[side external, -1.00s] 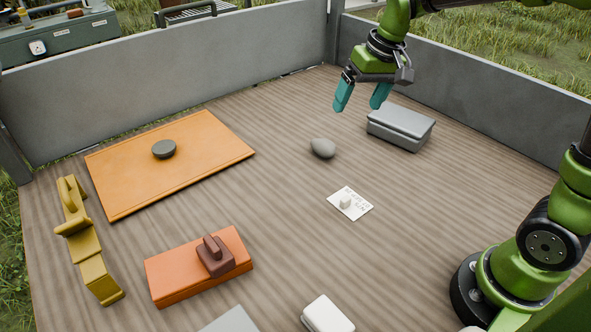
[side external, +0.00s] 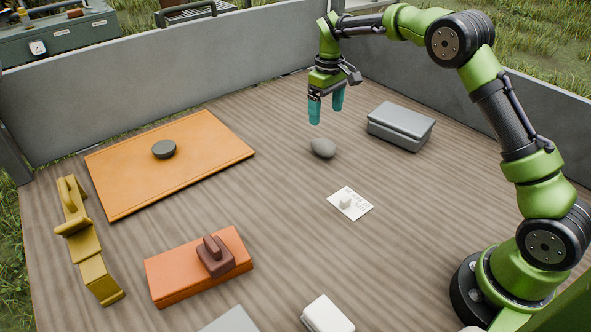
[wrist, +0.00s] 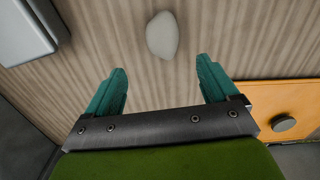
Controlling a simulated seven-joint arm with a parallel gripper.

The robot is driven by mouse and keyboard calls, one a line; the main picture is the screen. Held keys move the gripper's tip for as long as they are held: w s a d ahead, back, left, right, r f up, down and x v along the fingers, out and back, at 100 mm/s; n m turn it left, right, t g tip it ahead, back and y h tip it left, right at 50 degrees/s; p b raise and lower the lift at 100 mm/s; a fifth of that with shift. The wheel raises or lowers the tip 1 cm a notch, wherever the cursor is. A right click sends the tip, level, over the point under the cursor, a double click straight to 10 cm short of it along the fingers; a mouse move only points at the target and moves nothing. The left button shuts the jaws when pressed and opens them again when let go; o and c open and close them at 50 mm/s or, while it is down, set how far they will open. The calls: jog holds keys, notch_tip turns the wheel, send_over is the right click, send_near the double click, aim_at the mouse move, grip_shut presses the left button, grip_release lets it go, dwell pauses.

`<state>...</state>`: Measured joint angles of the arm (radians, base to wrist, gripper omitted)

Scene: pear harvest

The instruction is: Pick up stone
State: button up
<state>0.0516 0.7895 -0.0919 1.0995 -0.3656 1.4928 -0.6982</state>
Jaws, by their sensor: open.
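The stone (side external: 323,148) is a smooth grey oval lying on the wooden deck near its middle. My gripper (side external: 326,114) is open and empty, its two teal fingers pointing down above the deck, above and beyond the stone in the side view. In the wrist view the stone (wrist: 162,35) lies past the fingertips, roughly centred between the two fingers (wrist: 161,72). The fingers appear apart from the stone.
A grey lidded box (side external: 401,126) stands right of the stone. A white card (side external: 358,206) with a small pale piece lies in front. An orange mat (side external: 215,150) bearing a dark disc (side external: 164,149) is left. An orange block (side external: 180,275) and yellow object (side external: 92,262) sit front left.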

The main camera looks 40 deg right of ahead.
aim_at(324, 140)
notch_tip(324, 140, down, 6)
jog(key=shift+r, duration=0.25)
jog(key=shift+s+a+f, duration=0.1)
jog(key=shift+a+f, duration=0.05)
jog(key=shift+f, duration=1.2)
jog(key=shift+s+a+f, duration=0.1)
jog(key=shift+f, duration=1.25)
jog(key=c, duration=1.2)
jog(key=shift+r, duration=0.1)
jog(key=shift+c, duration=0.8)
